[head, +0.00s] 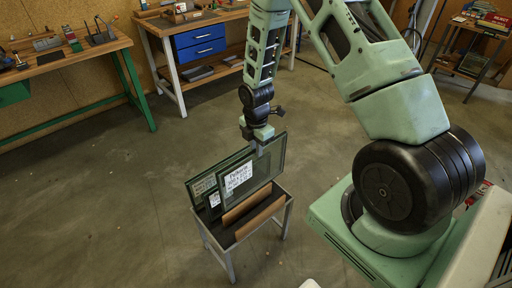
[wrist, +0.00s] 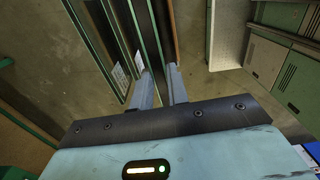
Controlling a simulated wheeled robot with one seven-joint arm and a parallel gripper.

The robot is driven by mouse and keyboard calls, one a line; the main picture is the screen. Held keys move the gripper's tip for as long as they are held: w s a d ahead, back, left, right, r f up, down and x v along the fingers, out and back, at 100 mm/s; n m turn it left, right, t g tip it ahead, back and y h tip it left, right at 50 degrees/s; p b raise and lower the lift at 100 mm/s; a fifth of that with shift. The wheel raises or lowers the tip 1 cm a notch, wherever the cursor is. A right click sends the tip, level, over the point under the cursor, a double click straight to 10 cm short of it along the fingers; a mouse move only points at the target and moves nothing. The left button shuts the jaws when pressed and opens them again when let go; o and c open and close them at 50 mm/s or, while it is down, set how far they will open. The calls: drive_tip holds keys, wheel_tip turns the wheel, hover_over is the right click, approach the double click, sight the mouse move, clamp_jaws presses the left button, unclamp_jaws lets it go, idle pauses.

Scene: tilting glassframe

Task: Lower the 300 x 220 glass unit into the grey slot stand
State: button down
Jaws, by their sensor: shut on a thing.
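My gripper (head: 260,148) points down and is shut on the top edge of a dark-framed glass unit (head: 266,168). The unit stands upright and carries a white label whose small print is hard to read. In the wrist view, my two fingers (wrist: 162,88) pinch the glass unit (wrist: 157,40), seen edge-on. The grey slot stand (head: 287,217) is directly below, with brown slats across its top. The unit's lower edge is close to the slats; whether it is inside a slot I cannot tell. Other labelled glass panes (head: 200,184) stand just left of it.
A workbench with blue drawers (head: 200,42) stands at the back, and a green-legged bench (head: 62,64) is at the left. A small table with boxes (head: 470,50) is at the back right. The concrete floor (head: 110,200) left of the stand is clear.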

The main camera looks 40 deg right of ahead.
sight(256, 184)
drive_tip(key=shift+r, duration=0.1)
drive_tip(key=shift+f+b, duration=6.4)
drive_tip(key=shift+f, duration=3.65)
drive_tip(key=c, duration=1.4)
unclamp_jaws()
drive_tip(key=shift+o, duration=0.6)
drive_tip(key=shift+s, duration=0.1)
wheel_tip(256, 184, up, 18)
drive_tip(key=shift+f, duration=0.25)
